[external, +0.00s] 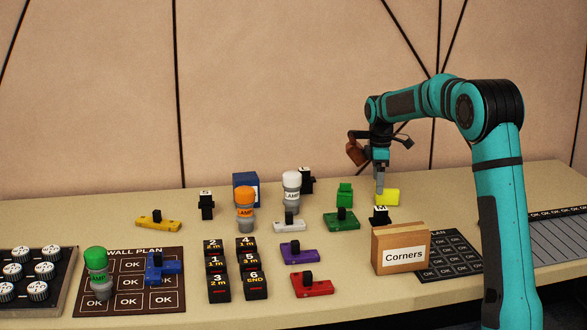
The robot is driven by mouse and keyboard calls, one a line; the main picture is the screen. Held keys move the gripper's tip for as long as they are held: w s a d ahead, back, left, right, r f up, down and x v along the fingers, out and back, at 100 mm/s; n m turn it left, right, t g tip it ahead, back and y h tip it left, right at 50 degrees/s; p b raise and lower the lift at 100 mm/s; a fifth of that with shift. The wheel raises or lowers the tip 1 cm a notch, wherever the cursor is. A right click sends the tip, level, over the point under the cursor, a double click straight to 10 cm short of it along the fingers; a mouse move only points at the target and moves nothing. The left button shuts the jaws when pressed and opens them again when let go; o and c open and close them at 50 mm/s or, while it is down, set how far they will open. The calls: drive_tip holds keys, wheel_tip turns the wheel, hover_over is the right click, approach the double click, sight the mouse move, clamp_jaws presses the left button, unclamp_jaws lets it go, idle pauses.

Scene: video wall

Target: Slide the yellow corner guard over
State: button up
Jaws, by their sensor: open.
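A yellow block (389,198), which looks like the yellow corner guard, lies at the back right of the table. My gripper (380,189) points straight down at its left end, with the fingers overlapping it in the picture. The jaws are open; whether they touch the block or straddle it cannot be told from this view. A cardboard box labelled "Corners" (400,257) stands nearer the front, below the block in the picture.
A green block (345,195) stands just left of the gripper, and a black numbered piece (380,215) stands just in front. Lamps, coloured bars with black knobs, including a yellow one (158,221), and black numbered blocks fill the middle. A dark OK board (447,256) lies right of the box.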

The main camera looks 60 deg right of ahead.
wheel_tip(320, 180, up, 14)
idle(0.4)
idle(0.3)
